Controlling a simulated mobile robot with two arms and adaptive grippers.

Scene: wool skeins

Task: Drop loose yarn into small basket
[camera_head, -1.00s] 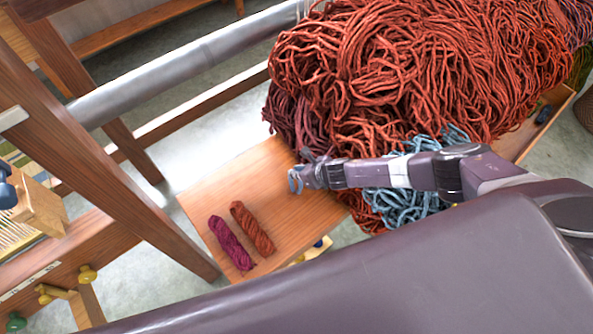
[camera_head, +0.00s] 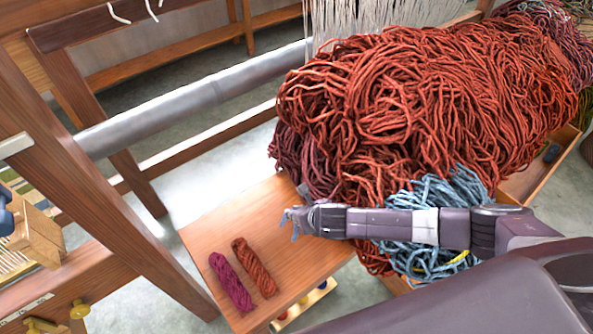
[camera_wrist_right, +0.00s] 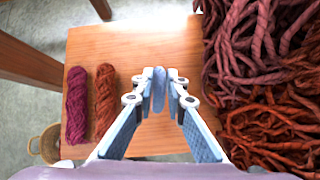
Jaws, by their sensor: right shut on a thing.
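My right gripper (camera_head: 290,222) reaches in from the right over the wooden bench top (camera_head: 210,222). In the right wrist view its fingers (camera_wrist_right: 159,82) are closed on a small, long blue piece (camera_wrist_right: 159,92) that looks like yarn, held above the bench top. A magenta skein (camera_head: 231,284) and a rust-orange skein (camera_head: 254,267) lie side by side on the bench, left of the gripper and apart from it. A small wicker basket (camera_wrist_right: 48,143) shows at the lower left of the right wrist view, below the bench's left edge. My left gripper is not in view.
A large heap of red yarn (camera_head: 420,100) covers the right of the bench, with light blue yarn (camera_head: 440,190) at its front. A loom frame (camera_head: 80,170) stands at the left. The bench's middle is clear.

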